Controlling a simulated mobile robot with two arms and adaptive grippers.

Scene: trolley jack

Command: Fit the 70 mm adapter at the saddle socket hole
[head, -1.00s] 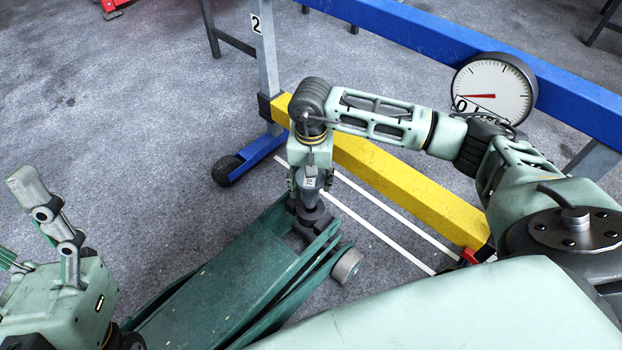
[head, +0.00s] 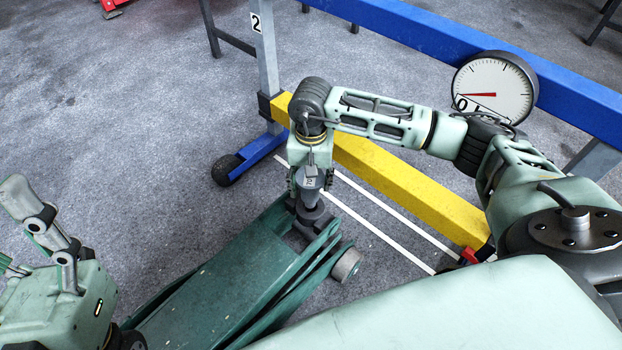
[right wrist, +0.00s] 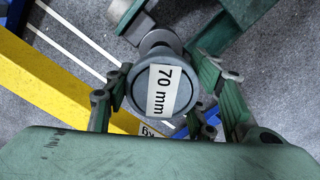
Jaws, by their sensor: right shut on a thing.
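The 70 mm adapter (right wrist: 168,92) is a round grey piece with a white "70 mm" label on its top, seen in the right wrist view. My right gripper (head: 311,190) has its fingers closed around it and points down at the raised end of the green trolley jack (head: 215,290). A dark round part, apparently the saddle (head: 314,217), lies directly below the gripper in the head view. The socket hole is hidden, so I cannot tell whether the adapter is in it. My left gripper (head: 35,235) is at the left edge, partly cut off, fingers spread and empty.
A yellow beam (head: 400,190) and a blue beam (head: 420,30) run behind the jack. A dial gauge (head: 494,89) hangs on the blue beam. A jack wheel (head: 346,264) is right of the saddle. The floor at the left is clear.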

